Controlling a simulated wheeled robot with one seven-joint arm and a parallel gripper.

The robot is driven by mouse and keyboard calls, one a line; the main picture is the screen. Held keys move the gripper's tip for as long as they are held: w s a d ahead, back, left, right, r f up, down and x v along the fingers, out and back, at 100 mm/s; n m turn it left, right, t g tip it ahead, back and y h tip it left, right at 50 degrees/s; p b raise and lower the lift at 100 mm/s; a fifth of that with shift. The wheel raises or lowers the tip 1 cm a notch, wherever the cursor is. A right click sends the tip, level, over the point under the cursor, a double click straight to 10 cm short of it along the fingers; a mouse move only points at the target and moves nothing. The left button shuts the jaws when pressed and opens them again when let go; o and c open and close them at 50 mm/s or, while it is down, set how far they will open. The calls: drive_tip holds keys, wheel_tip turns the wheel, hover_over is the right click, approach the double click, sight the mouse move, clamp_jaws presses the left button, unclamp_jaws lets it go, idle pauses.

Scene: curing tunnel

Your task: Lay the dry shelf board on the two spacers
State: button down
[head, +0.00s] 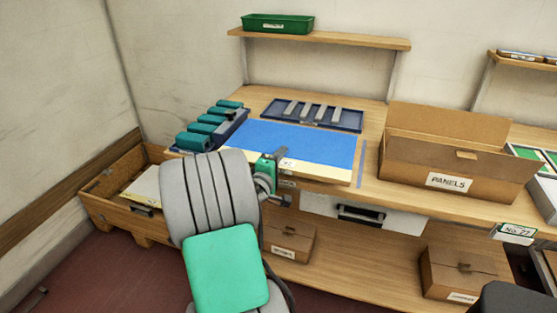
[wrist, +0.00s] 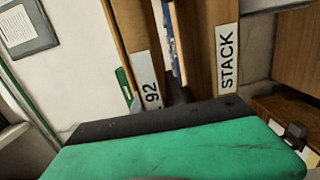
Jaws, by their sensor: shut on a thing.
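The shelf board (head: 318,172) has a blue top, a cream strip along its front and a wooden edge; it lies level at the bench's front. My gripper (head: 275,160) is shut on the board's front edge, near a small white label. In the wrist view the board's labelled edge (wrist: 148,75) stands left of the bench edge marked STACK (wrist: 227,60). A narrow gap with some blue in it shows between the two edges. My fingers there are mostly hidden behind my green hand. The two spacers cannot be made out; anything under the board is hidden.
A blue tray (head: 349,124) with several grey bars lies behind the board. A rack with teal blocks (head: 193,141) stands to the left. An open PANELS carton (head: 410,168) stands to the right. A wooden crate (head: 108,209) is at lower left, and a wall shelf (head: 345,42) is above.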

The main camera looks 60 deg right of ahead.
drive_tip(key=d, duration=0.2)
drive_tip(key=d+p, duration=0.1)
drive_tip(key=d, duration=0.1)
drive_tip(key=shift+w+r, duration=0.25)
drive_tip(key=shift+d+f+b, duration=0.2)
drive_tip(key=shift+f+b, duration=0.15)
drive_tip(key=shift+f, duration=0.15)
drive_tip(key=shift+w+f+b, duration=0.1)
drive_tip(key=shift+f+b, duration=0.25)
drive_tip(key=shift+f+b, duration=0.5)
drive_tip(key=shift+f, duration=0.05)
drive_tip(key=c, duration=1.3)
unclamp_jaws()
drive_tip(key=shift+a+f, duration=0.1)
drive_tip(key=shift+f, duration=0.15)
